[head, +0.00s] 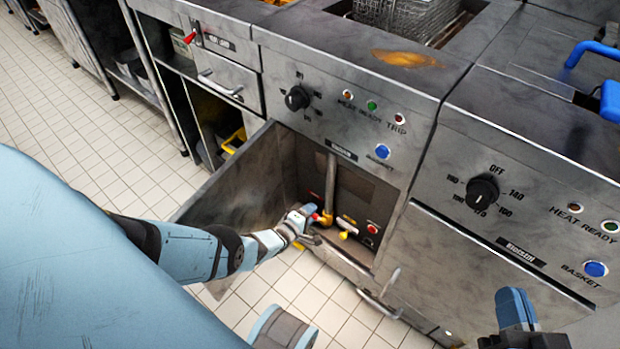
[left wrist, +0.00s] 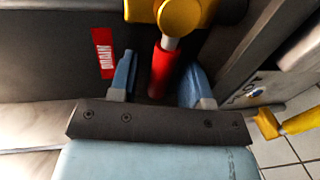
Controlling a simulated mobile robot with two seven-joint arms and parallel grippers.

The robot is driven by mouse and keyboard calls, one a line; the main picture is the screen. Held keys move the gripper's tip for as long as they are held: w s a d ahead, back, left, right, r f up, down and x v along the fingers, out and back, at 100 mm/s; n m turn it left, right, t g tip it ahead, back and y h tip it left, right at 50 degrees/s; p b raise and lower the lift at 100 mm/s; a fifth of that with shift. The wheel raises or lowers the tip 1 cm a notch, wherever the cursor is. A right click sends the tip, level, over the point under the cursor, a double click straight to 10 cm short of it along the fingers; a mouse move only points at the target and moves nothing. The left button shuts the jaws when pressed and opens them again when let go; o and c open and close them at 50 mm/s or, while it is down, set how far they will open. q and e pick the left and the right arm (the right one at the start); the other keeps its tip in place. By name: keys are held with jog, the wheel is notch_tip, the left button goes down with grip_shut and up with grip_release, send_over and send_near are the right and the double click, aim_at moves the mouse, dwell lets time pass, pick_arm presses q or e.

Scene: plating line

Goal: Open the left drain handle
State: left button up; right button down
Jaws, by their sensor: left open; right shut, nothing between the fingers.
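The left drain handle, a short red lever (left wrist: 161,72), hangs from a yellow valve body (left wrist: 182,15) in the left wrist view. In the head view the yellow valve (head: 326,219) sits at the foot of a grey pipe inside the open fryer cabinet. My left gripper (head: 306,211) reaches into the cabinet there. In the left wrist view its blue fingers (left wrist: 160,80) are open, one on each side of the red lever, with visible gaps. Whether they touch it deeper in cannot be told. My right gripper (head: 517,312) is shut and empty at the lower right, away from the cabinet.
The cabinet door (head: 235,185) stands open left of my left gripper. A yellow-ended lever (head: 343,235) sits just right of the valve, with a red button (head: 372,229) on the panel beyond. A red label (left wrist: 103,52) is on the wall beside the handle. The right cabinet door (head: 480,262) is shut.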

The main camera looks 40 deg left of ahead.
pick_arm(q)
jog(key=shift+w, duration=0.2)
grip_shut()
